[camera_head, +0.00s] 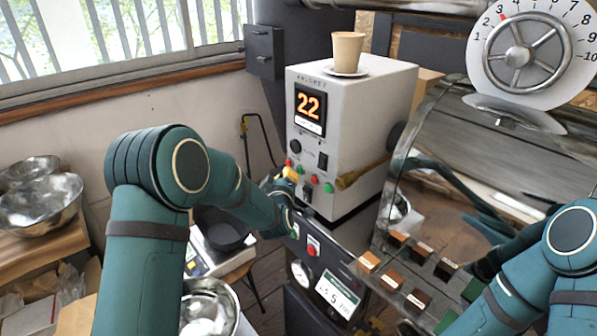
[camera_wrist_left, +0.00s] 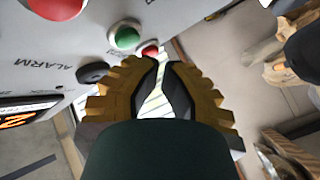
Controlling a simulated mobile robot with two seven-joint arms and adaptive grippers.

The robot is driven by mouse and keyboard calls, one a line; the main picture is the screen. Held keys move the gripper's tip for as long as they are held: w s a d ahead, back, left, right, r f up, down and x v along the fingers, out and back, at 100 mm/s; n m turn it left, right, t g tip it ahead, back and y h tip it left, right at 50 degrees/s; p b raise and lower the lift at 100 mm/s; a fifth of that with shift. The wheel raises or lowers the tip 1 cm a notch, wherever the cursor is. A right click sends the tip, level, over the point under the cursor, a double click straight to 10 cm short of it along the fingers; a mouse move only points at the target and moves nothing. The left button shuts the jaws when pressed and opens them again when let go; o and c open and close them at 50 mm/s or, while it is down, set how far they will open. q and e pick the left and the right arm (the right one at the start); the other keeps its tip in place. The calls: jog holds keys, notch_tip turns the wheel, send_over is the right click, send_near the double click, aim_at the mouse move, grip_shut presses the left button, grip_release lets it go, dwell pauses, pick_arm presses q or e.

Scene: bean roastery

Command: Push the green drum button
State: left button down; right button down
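The white control box (camera_head: 340,112) has a row of small buttons low on its front. In the head view they include a green button (camera_head: 328,187) and a red button (camera_head: 314,179). A second green button (camera_head: 295,230) is on the black panel below. I cannot read which is the drum button. My left gripper (camera_head: 290,174) has its yellow-padded fingers at the button row, tips together and empty. In the left wrist view the fingertips (camera_wrist_left: 160,62) are close to a green button (camera_wrist_left: 125,36) and a red one (camera_wrist_left: 150,50); contact is unclear. My right gripper is out of view.
A paper cup (camera_head: 347,50) stands on a saucer on the box. Sample blocks (camera_head: 396,240) sit at lower right. Metal bowls (camera_head: 40,205) stand at left.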

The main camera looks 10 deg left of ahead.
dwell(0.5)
pick_arm(q)
jog(key=shift+w+d+b, duration=0.25)
jog(key=shift+w+b, duration=0.1)
jog(key=shift+b, duration=0.05)
jog(key=shift+w+d, duration=0.3)
dwell(0.8)
jog(key=shift+s+a+b, duration=0.1)
jog(key=shift+b, duration=0.25)
jog(key=shift+s+a+b, duration=0.45)
jog(key=shift+s, duration=0.1)
